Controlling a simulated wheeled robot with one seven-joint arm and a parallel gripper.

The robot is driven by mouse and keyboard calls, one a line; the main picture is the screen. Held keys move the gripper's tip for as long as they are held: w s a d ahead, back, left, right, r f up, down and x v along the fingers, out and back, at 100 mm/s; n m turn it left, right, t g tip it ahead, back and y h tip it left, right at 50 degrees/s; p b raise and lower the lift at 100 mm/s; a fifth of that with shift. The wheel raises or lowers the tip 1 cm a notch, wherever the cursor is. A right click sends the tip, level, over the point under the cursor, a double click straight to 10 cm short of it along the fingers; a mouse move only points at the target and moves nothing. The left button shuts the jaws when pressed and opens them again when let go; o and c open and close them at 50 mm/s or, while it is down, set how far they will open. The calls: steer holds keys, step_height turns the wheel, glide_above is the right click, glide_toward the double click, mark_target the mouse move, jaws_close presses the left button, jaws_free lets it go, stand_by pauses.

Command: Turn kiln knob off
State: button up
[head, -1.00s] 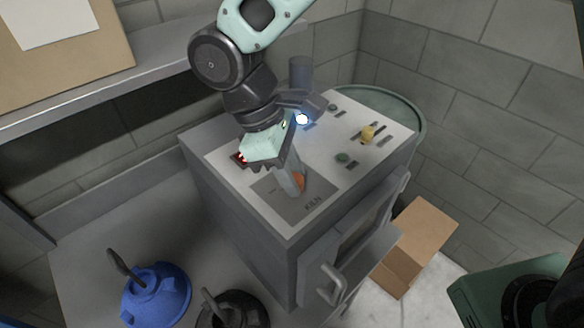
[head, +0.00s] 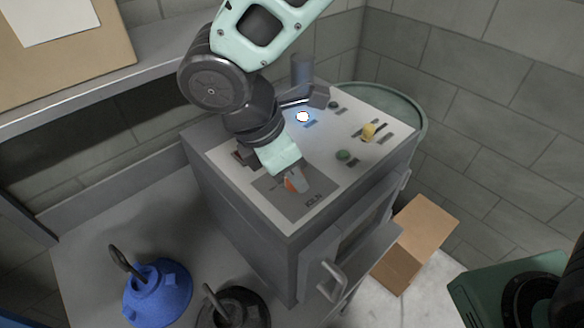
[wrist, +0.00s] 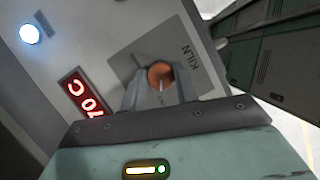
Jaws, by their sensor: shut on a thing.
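The orange kiln knob (wrist: 160,73) sits on a dark grey plate (wrist: 198,58) marked KILN in the wrist view. It has a pale pointer line on its face. My gripper (wrist: 160,92) is shut on the knob, with one finger on each side of it. In the head view my gripper (head: 294,183) reaches down to the panel top, and only a bit of the orange knob (head: 289,185) shows past the fingers.
The kiln's top panel (head: 338,118) also carries a green button (head: 343,155), a yellow lever (head: 368,131) and a lit white lamp (head: 302,117). A blue hood (head: 157,295) and a black one (head: 240,309) are at lower left. A cardboard box (head: 425,230) stands at right.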

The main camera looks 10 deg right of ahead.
stand_by(0.4)
steer(key=o, duration=1)
steer(key=b+v, duration=0.4)
steer(key=v, duration=1.3)
steer(key=shift+r, duration=0.25)
